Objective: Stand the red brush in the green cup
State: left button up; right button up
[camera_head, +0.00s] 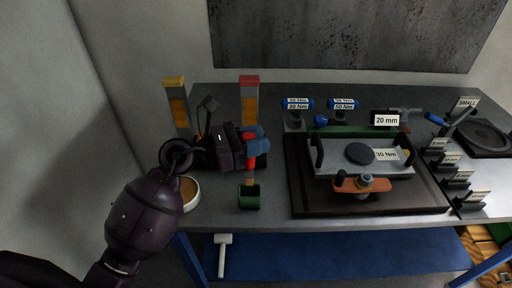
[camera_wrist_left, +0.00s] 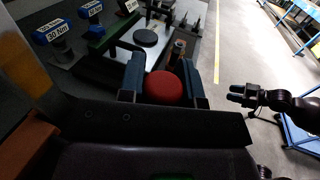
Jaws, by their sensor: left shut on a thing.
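My left gripper (camera_head: 254,144) has blue fingers and is above the green cup (camera_head: 249,200), near the table's front edge. It is shut on the red brush (camera_head: 250,168), which hangs roughly upright with a tan part pointing down. The brush's lower end is at the cup's mouth; I cannot tell whether it is inside the rim. In the left wrist view, the brush's round red end (camera_wrist_left: 164,88) sits between the blue fingers. My right gripper (camera_wrist_left: 243,95) is off to the right there, over the floor; its opening is unclear.
Two orange containers, one yellow-capped (camera_head: 177,103) and one red-capped (camera_head: 249,101), stand behind my left gripper. A round bowl (camera_head: 188,193) is left of the cup. A dark mat (camera_head: 300,205) with a grey fixture (camera_head: 395,158) lies to the right, with several labelled stands beyond.

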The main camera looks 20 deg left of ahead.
aim_at(249, 160)
pick_arm(q)
jog(key=shift+f, duration=1.15)
jog(key=shift+f+b, duration=0.35)
jog(key=shift+b, duration=0.05)
jog(key=shift+f, duration=0.25)
jog(key=o, duration=0.9)
jog(key=shift+r, duration=0.15)
